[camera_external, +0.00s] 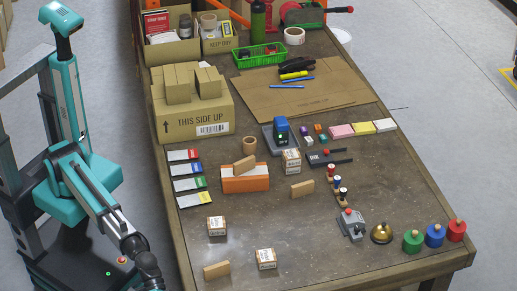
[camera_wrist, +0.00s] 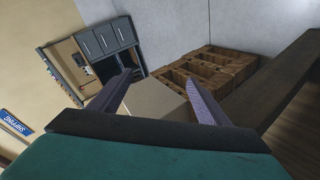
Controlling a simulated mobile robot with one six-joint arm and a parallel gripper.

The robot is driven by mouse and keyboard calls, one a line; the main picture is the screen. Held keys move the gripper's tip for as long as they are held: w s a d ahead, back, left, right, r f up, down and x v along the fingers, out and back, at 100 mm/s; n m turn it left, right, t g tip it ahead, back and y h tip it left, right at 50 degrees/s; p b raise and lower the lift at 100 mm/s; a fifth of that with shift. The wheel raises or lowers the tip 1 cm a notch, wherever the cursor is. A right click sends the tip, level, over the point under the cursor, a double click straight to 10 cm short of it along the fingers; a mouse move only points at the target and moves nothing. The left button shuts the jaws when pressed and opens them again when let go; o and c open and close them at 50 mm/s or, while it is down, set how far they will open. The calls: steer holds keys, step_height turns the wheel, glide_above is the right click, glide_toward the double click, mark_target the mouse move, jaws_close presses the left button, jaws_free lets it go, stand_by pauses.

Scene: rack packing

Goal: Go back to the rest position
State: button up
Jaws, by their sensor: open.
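My gripper (camera_wrist: 161,88) is open in the wrist view, its two fingers spread wide with nothing between them. It faces away from the tabletop objects, towards a wall, a floor and wooden pallets. In the external view my arm is folded at the left, beside the table (camera_external: 165,215). Its dark wrist reaches the bottom edge of the picture, and the fingers cannot be made out there.
An orange-and-white block (camera_external: 245,184), small labelled boxes (camera_external: 217,226) and tan wooden blocks (camera_external: 217,270) are on the table. A large carton (camera_external: 195,122) stands at its left edge. In the wrist view, stacked pallets (camera_wrist: 215,68) and a grey cabinet (camera_wrist: 108,40) stand beyond.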

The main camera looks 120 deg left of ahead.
steer(key=s+a+f+m+g+y+p, duration=0.2)
steer(key=s+a+f+g+p, duration=0.25)
steer(key=s+a+f, duration=0.65)
steer(key=s+a+f+m+g+y+p, duration=0.1)
steer(key=s+a+f+g+y+p, duration=0.3)
steer(key=s+a+f, duration=0.7)
steer(key=s+a+f+m+g+p, duration=0.1)
steer(key=s+a+f+g+p, duration=0.1)
steer(key=s, duration=0.8)
steer(key=s+a+f+g+p, duration=0.2)
steer(key=s+a+p, duration=0.2)
steer(key=s, duration=0.5)
steer(key=s+a+f+m+g+p, duration=0.1)
steer(key=s+a+f+g+p, duration=0.1)
steer(key=s+a, duration=0.4)
steer(key=s+g+p, duration=0.1)
steer(key=s+p, duration=0.1)
steer(key=s, duration=0.2)
steer(key=shift+s+a+f+m+y, duration=0.15)
steer(key=shift+s+m+y, duration=0.15)
steer(key=shift+s+y, duration=0.1)
